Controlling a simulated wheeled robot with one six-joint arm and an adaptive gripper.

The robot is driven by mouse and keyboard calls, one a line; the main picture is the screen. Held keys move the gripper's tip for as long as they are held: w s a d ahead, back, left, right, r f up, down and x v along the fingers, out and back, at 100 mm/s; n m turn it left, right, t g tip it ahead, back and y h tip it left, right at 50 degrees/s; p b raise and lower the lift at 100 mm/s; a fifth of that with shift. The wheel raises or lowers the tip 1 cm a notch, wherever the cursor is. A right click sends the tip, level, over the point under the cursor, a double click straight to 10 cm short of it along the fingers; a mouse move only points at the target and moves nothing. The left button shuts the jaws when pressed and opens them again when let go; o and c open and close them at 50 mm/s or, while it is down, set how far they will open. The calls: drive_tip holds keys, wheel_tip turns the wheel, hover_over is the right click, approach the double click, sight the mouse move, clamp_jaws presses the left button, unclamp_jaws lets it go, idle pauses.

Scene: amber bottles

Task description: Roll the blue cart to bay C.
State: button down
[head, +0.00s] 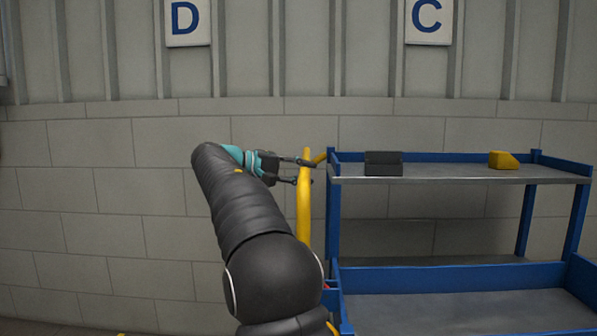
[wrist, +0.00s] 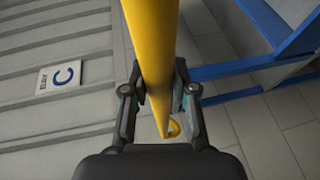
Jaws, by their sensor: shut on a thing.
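The blue cart (head: 450,275) stands at the right in the head view, with a grey upper shelf and a deeper lower tray. Its yellow handle (head: 304,210) rises at its left end. My gripper (head: 306,171) is at the upper part of this handle. In the wrist view the yellow handle (wrist: 152,50) passes between the two fingers of my gripper (wrist: 158,92), which are shut on it. The bay C sign (head: 428,21) hangs on the wall above the cart.
A dark grey box (head: 383,163) and a yellow wedge-shaped block (head: 503,160) sit on the cart's upper shelf. A sign with D (head: 188,22) hangs further left. The block wall (head: 90,190) runs close behind the cart. Left of my arm no objects stand against the wall.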

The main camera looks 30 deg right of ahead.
drive_tip(key=c, duration=1)
unclamp_jaws()
drive_tip(key=shift+w+a, duration=0.3)
drive_tip(key=shift+a, duration=0.05)
drive_tip(key=shift+o, duration=0.5)
drive_tip(key=shift+w+a, duration=0.15)
drive_tip(key=shift+a, duration=0.1)
drive_tip(key=v, duration=1.2)
